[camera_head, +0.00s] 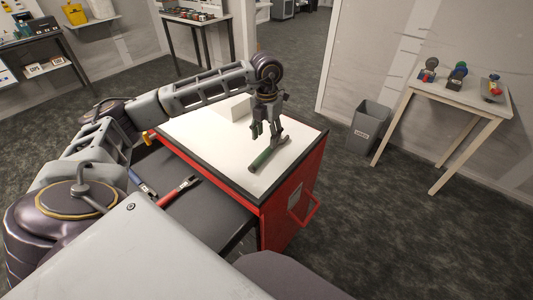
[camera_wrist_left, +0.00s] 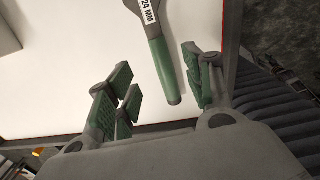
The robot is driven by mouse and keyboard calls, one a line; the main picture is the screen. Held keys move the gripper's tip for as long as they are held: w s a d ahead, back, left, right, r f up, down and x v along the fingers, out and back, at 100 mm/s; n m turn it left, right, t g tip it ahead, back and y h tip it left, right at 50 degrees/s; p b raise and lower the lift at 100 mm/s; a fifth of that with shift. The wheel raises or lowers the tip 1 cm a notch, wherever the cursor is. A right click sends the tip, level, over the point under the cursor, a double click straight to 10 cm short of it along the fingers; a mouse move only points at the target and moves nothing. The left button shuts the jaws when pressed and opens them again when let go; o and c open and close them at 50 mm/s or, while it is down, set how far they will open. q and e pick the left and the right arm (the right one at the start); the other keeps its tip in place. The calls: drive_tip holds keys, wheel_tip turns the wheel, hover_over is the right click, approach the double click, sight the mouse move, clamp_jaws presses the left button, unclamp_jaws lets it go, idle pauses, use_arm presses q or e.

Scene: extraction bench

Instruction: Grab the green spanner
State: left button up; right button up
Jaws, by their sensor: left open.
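The green spanner (camera_head: 262,159) lies on the white top of the red cabinet in the head view. It has a green handle and a grey head. In the left wrist view the spanner (camera_wrist_left: 163,62) shows a "24 MM" label near its head, and its head runs out of the top of the picture. My left gripper (camera_head: 266,134) is above the cabinet top, close over the spanner. In the wrist view its fingers (camera_wrist_left: 160,88) are open, with the handle end between them and nothing gripped. My right gripper is not in view.
A white box (camera_head: 235,108) stands on the cabinet top (camera_head: 200,135) behind my left gripper. A red-handled tool (camera_head: 176,188) and a blue-handled tool (camera_head: 143,184) lie in the open drawer (camera_head: 208,205). A grey bin (camera_head: 369,126) and a side table (camera_head: 455,95) stand to the right.

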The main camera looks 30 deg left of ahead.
sight(266, 150)
use_arm(q)
drive_tip(key=shift+f, duration=0.95)
drive_tip(key=shift+s+f, duration=0.1)
drive_tip(key=shift+f, duration=0.6)
wheel_tip(266, 150, down, 3)
drive_tip(key=shift+d+f+p, duration=0.1)
drive_tip(key=shift+f+p, duration=0.1)
drive_tip(key=shift+p, duration=0.25)
drive_tip(key=shift+f, duration=0.2)
drive_tip(key=c, duration=0.8)
clamp_jaws()
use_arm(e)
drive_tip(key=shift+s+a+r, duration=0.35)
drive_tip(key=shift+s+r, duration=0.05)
